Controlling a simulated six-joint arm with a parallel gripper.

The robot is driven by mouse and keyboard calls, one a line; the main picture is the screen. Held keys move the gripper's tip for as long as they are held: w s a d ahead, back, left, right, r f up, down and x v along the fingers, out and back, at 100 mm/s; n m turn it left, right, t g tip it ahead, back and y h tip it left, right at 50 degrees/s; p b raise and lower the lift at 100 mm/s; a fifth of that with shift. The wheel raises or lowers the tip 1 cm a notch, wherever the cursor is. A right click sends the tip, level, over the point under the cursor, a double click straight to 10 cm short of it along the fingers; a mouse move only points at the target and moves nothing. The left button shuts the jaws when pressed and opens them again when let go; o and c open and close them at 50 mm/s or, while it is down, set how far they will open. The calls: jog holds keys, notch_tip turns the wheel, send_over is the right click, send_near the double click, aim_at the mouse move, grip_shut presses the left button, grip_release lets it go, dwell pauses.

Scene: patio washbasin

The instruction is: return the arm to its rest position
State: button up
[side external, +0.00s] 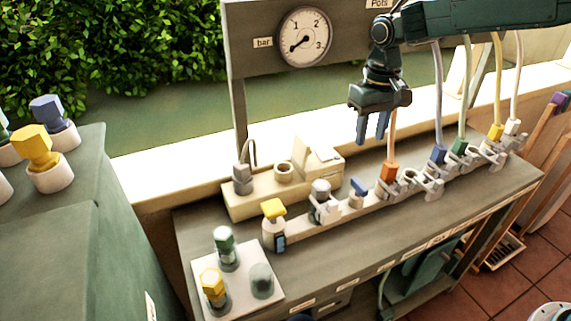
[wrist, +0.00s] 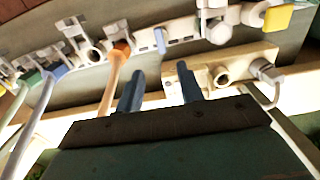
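My gripper (side external: 372,128) hangs above the bench in the side view, its two blue fingers pointing down. In the wrist view my gripper (wrist: 160,86) has its fingers apart with nothing between them, so it is open and empty. In the side view it is behind and above the row of valves, left of the orange connector (side external: 389,172) and its hose. In the wrist view the orange connector (wrist: 121,48) and hose lie just left of the fingers. Whether the hose touches a finger is unclear.
The grey bench (side external: 400,235) carries a beige block (side external: 270,194), a blue-capped valve (side external: 358,190), and a plate (side external: 247,300) with knobs. Several hoses rise from connectors at right. A pressure gauge (side external: 304,37) stands behind on a panel. A green cabinet (side external: 75,230) is at left.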

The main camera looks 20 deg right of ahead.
jog(key=shift+s+r, duration=0.1)
jog(key=s+d+r+t, duration=0.1)
jog(key=s+d+r, duration=0.2)
jog(key=s+r, duration=0.3)
jog(key=s+d+r+t, duration=0.25)
jog(key=s+r, duration=0.25)
jog(key=s, duration=0.3)
jog(key=s+d+f+t, duration=0.1)
jog(key=s, duration=0.7)
jog(key=s+d+f+t, duration=0.1)
jog(key=s+d, duration=0.1)
jog(key=s, duration=0.7)
jog(key=shift+d, duration=0.25)
jog(key=shift+o, duration=0.5)
jog(key=shift+f, duration=0.1)
